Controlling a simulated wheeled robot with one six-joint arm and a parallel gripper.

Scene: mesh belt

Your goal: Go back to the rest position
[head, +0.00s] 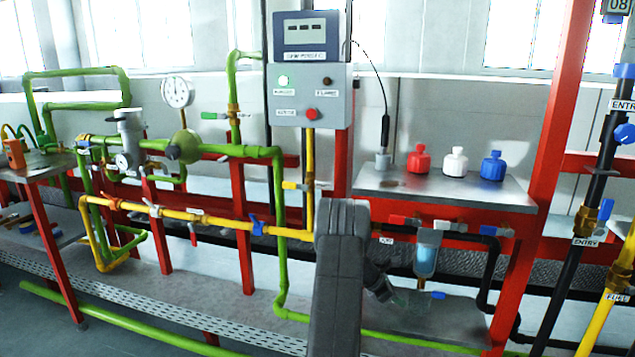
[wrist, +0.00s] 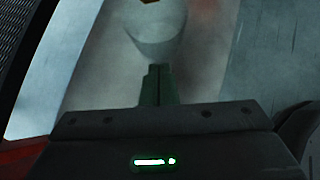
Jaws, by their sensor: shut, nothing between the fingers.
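My gripper (head: 402,298) is low in the head view, beside my grey arm and partly hidden by it. It is over the metal lower shelf (head: 450,318), to the lower left of a hanging blue filter bowl (head: 426,261). In the wrist view my gripper's two dark green fingers (wrist: 159,72) are together, with nothing held. Just beyond the fingertips is a pale rounded, cup-like shape (wrist: 157,38); I cannot tell what it is or whether they touch.
Red (head: 419,159), white (head: 455,162) and blue (head: 493,166) bottles stand on the upper metal shelf (head: 440,190). Green (head: 279,230) and yellow (head: 215,222) pipes cross on the left. A red post (head: 545,170) stands at right. A grey control box (head: 311,95) is above my arm.

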